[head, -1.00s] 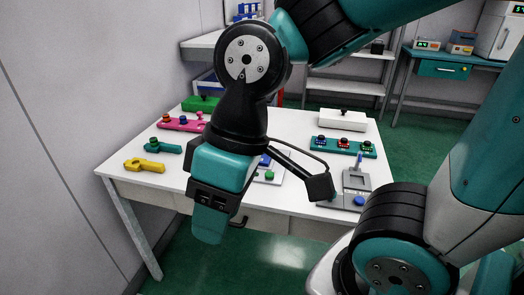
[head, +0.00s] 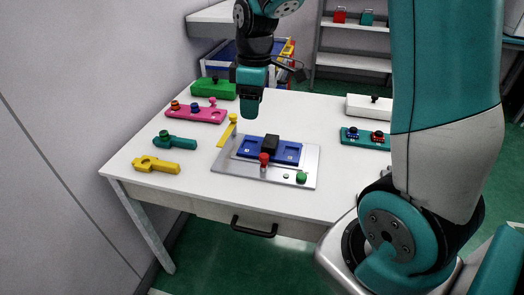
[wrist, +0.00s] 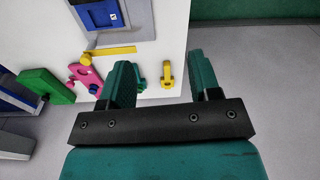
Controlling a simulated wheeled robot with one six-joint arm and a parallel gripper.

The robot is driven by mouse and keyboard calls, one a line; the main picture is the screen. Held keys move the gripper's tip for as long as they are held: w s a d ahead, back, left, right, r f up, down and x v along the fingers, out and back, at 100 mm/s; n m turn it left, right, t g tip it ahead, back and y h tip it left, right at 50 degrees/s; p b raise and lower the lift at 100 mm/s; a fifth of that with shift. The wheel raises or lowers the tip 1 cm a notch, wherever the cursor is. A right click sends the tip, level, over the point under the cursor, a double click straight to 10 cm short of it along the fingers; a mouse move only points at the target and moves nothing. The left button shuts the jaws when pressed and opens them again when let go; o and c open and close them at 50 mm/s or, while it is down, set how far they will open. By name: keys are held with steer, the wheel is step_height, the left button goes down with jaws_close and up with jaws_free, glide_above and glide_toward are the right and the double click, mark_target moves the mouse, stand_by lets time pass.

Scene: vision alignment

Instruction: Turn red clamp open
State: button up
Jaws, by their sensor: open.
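A red-topped knob (head: 264,159), which looks like the red clamp, stands upright at the front edge of a blue fixture (head: 248,148). The blue fixture lies on a grey plate (head: 230,168) in the middle of the table, and part of it also shows at the top of the wrist view (wrist: 103,14). The red knob is not clearly seen in the wrist view. My gripper (head: 251,112) hangs above the table behind the fixture, apart from it. In the wrist view my gripper (wrist: 163,80) has its two teal fingers wide apart with nothing between them.
A black block (head: 270,144) sits on the fixture, with a green button (head: 301,177) at the plate's front right and a yellow bar (head: 228,131) at its back left. Pink (head: 195,113), green (head: 213,88) and yellow (head: 156,165) items line the left. The front table strip is clear.

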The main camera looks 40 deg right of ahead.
glide_above(264, 155)
step_height(264, 155, down, 3)
steer(key=shift+n+h, duration=0.3)
step_height(264, 155, down, 16)
steer(key=shift+f+p, duration=0.1)
steer(key=shift+p, duration=0.25)
steer(key=shift+c, duration=0.2)
steer(key=c, duration=0.9)
